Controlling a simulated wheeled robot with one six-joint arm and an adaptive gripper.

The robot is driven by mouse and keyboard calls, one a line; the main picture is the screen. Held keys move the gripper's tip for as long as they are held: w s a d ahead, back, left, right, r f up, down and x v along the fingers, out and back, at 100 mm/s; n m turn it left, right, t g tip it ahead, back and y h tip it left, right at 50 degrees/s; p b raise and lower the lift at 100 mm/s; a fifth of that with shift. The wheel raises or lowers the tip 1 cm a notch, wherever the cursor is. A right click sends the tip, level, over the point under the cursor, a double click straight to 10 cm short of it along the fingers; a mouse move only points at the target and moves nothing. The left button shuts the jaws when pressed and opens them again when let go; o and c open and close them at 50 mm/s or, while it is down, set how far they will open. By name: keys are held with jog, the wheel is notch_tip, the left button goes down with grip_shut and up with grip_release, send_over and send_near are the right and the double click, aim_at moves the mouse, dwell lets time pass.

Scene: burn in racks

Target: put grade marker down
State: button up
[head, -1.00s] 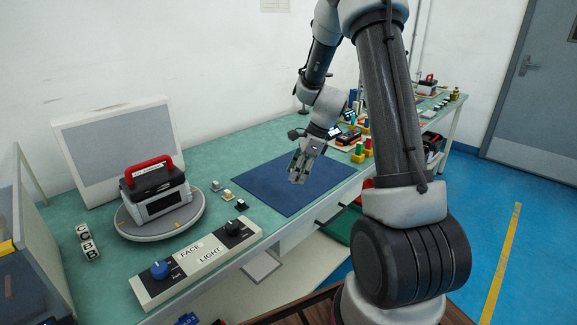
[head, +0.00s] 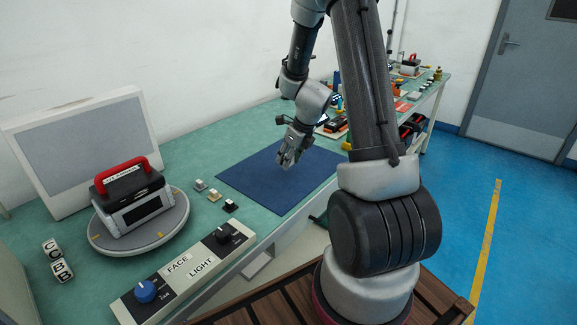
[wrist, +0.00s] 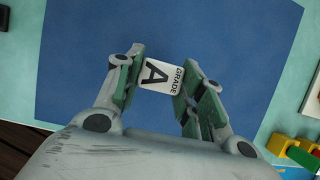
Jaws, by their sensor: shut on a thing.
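The grade marker (wrist: 161,77) is a small white block with a black letter A and the word GRADE. It sits between the fingertips of my gripper (wrist: 159,80) in the wrist view. My gripper (head: 288,160) is shut on it, above the blue mat (head: 262,181). In the head view the marker itself cannot be made out. In the wrist view the blue mat (wrist: 75,65) fills most of the ground behind the marker. I cannot tell the exact height above the mat.
Three small blocks (head: 214,195) stand left of the mat. A red-handled device (head: 128,193) rests on a round turntable (head: 95,237), before a grey panel (head: 80,140). A FACE/LIGHT control box (head: 185,270) lies at the front. Lettered cubes (head: 57,261) are at the left. The mat looks clear.

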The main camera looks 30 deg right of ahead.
jog(key=shift+f, duration=1.7)
jog(key=shift+f, duration=0.15)
jog(key=o, duration=0.9)
jog(key=s+a+r+n, duration=0.2)
jog(key=s+r+n, duration=0.4)
jog(key=r, duration=0.5)
jog(key=s+a+r+n, duration=0.2)
jog(key=s+r+n, duration=0.35)
jog(key=r, duration=0.45)
jog(key=s+r+n, duration=0.2)
jog(key=s+n, duration=0.3)
jog(key=n, duration=0.1)
jog(key=s+a+r+n+h, duration=0.1)
jog(key=s+r+n, duration=0.2)
jog(key=s+n, duration=0.2)
jog(key=s+r+n, duration=0.2)
jog(key=s+n, duration=0.4)
jog(key=n, duration=0.3)
jog(key=shift+a+r+n, duration=0.15)
jog(key=shift+a+n, duration=0.1)
jog(key=shift+a, duration=0.15)
